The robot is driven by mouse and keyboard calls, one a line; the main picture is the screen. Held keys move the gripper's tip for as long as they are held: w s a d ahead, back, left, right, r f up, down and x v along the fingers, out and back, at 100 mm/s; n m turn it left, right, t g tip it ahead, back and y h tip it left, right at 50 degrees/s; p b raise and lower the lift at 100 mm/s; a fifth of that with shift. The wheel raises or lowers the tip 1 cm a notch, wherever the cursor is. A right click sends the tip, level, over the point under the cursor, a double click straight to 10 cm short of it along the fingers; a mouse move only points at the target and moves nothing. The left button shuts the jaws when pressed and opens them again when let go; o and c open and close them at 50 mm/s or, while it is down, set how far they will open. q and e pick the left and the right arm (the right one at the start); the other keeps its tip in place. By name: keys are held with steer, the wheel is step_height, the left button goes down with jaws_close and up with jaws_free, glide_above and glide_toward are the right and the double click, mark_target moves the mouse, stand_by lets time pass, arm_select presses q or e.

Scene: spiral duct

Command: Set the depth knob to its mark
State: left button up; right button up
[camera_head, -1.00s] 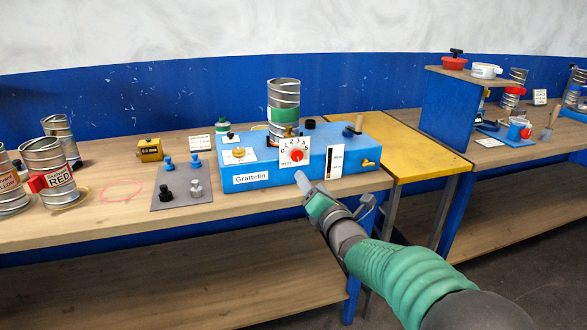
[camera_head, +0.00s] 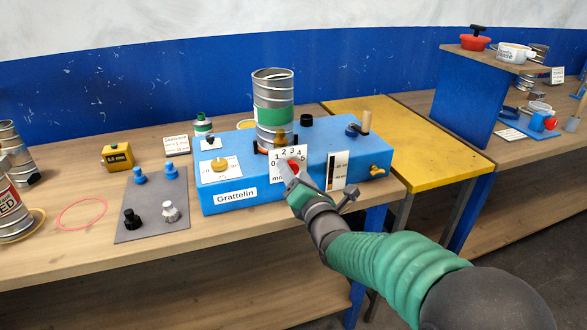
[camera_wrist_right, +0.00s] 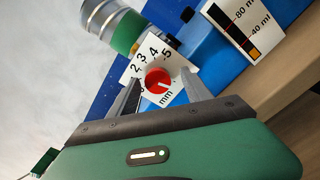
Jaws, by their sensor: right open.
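The red depth knob (camera_head: 293,166) sits on a white number dial (camera_head: 279,153) on the front of the blue Grattelin machine (camera_head: 235,178). In the right wrist view the knob (camera_wrist_right: 157,80) shows between the two fingers, with a pale pointer line on it. The dial numbers 2 to 5 are readable there; the lower numbers are partly covered. I cannot make out the target mark. My right gripper (camera_head: 289,175) is open in front of the dial and hides part of the knob in the head view. Whether its fingers touch the knob is unclear. My left gripper is out of view.
A spiral metal can with a green band (camera_head: 273,110) stands on the machine. A level gauge (camera_head: 337,171) and brass tap (camera_head: 379,171) are right of the dial. A grey mat (camera_head: 150,205) with several small knobs lies left. The yellow table (camera_head: 395,150) has free room.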

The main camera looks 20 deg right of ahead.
steer(key=shift+s+d, duration=0.1)
steer(key=shift+a, duration=0.4)
steer(key=c, duration=0.7)
steer(key=shift+c, duration=0.9)
jaws_close()
steer(key=shift+d+f, duration=0.1)
steer(key=shift+m, duration=0.3)
